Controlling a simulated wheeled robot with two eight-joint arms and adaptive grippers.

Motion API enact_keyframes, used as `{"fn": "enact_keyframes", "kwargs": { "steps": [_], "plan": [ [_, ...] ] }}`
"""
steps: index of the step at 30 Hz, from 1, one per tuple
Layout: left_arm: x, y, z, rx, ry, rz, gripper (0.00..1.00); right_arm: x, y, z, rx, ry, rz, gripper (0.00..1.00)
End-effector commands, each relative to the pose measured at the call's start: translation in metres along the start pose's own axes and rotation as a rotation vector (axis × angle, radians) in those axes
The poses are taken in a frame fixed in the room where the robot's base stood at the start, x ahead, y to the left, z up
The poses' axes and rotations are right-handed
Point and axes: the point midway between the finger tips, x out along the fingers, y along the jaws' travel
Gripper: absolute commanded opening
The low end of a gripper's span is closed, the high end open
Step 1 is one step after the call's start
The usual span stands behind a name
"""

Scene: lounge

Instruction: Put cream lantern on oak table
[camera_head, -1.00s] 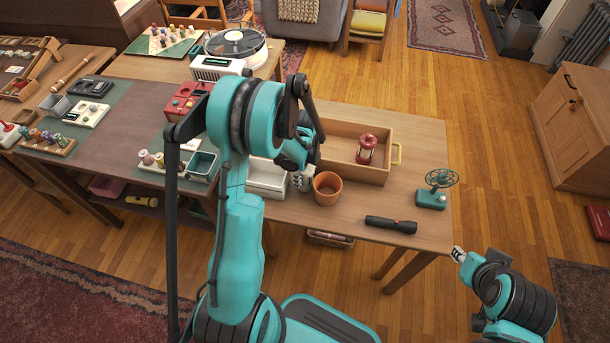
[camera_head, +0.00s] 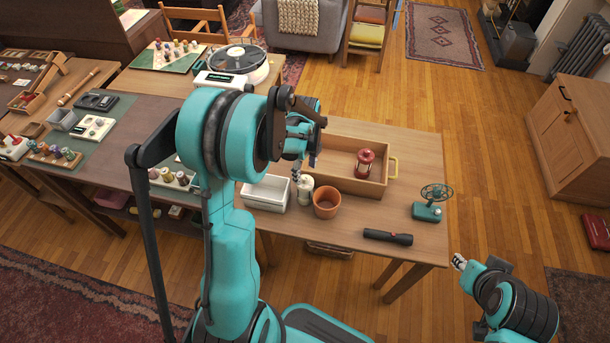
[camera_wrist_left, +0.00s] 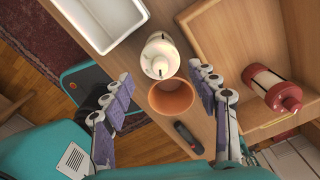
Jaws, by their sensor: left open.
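The cream lantern (camera_head: 305,191) stands upright on the wooden table (camera_head: 420,155), between a white tray and a terracotta pot. It also shows in the left wrist view (camera_wrist_left: 158,58), seen from above. My left gripper (camera_head: 304,166) is just above and behind the lantern in the head view. In the left wrist view its two fingers (camera_wrist_left: 163,88) are spread wide, with nothing held between them; the lantern lies beyond the gap. My right gripper (camera_head: 459,262) is off the table's front right corner, and its fingers are too small to read.
The terracotta pot (camera_head: 326,203) stands close right of the lantern, the white tray (camera_head: 264,205) close left. A wooden crate (camera_head: 336,183) holding a red lantern (camera_head: 365,162) is behind.

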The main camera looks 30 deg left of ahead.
Motion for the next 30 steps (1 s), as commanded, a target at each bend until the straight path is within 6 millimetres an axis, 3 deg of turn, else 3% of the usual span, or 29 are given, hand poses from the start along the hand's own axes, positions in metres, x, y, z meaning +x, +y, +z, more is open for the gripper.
{"fn": "enact_keyframes", "kwargs": {
  "steps": [5, 8, 12, 18, 24, 30],
  "plan": [
    [-0.02, 0.003, -0.005, -0.045, -0.005, -0.016, 0.59, -0.003, 0.0, -0.002, 0.0, 0.0, 0.0, 0.3],
    [-0.042, 0.009, -0.017, -0.164, -0.015, -0.06, 0.59, -0.002, 0.0, -0.002, 0.0, 0.0, 0.0, 0.3],
    [-0.085, 0.029, -0.043, -0.444, -0.011, -0.169, 0.59, -0.002, 0.0, -0.002, 0.0, 0.0, 0.0, 0.3],
    [-0.131, 0.067, -0.082, -0.884, 0.078, -0.337, 0.59, -0.002, 0.0, -0.002, 0.0, 0.0, 0.0, 0.3],
    [-0.151, 0.108, -0.112, -1.29, 0.253, -0.464, 0.59, -0.002, 0.0, -0.002, 0.0, 0.0, 0.0, 0.3],
    [-0.154, 0.131, -0.129, -1.549, 0.413, -0.514, 0.59, -0.002, 0.0, -0.002, 0.0, 0.0, 0.0, 0.3]
  ]
}}
